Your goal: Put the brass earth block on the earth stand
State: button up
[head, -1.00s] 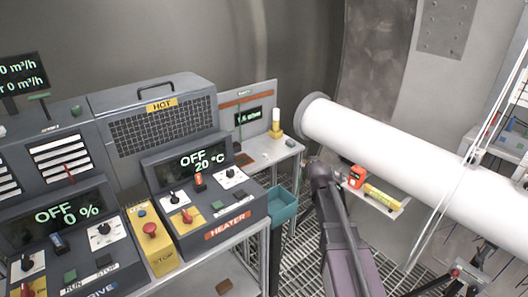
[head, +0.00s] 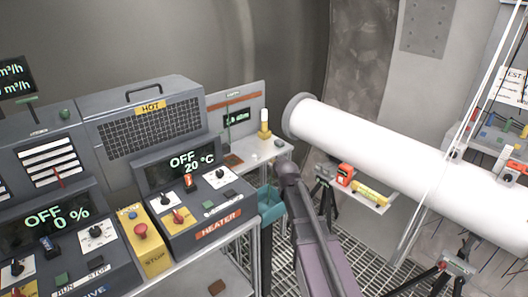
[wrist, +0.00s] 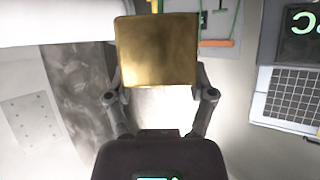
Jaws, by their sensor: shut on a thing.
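The brass earth block (wrist: 157,50) is a square, dull gold block in the wrist view. My gripper (wrist: 159,82) is shut on it, with a dark finger at each side of its lower part. In the head view my arm shows at the lower middle, but I cannot make out the gripper or the block there. A grey panel (head: 251,101) with an orange-brown strip and a small green display stands on a bench at the back; it seems to be the earth stand. The strip (wrist: 216,43) shows beyond the block's right side in the wrist view.
A yellow-based white lamp (head: 264,124) stands on the bench (head: 275,152). The heater console (head: 195,185) is to the left. A teal bin (head: 270,203) is beside my arm. A large white pipe (head: 380,145) crosses the right side, above a small shelf with red and yellow things.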

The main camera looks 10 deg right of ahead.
aim_at(266, 150)
jog(key=z, duration=0.05)
jog(key=i, duration=1.65)
jog(key=u, duration=0.1)
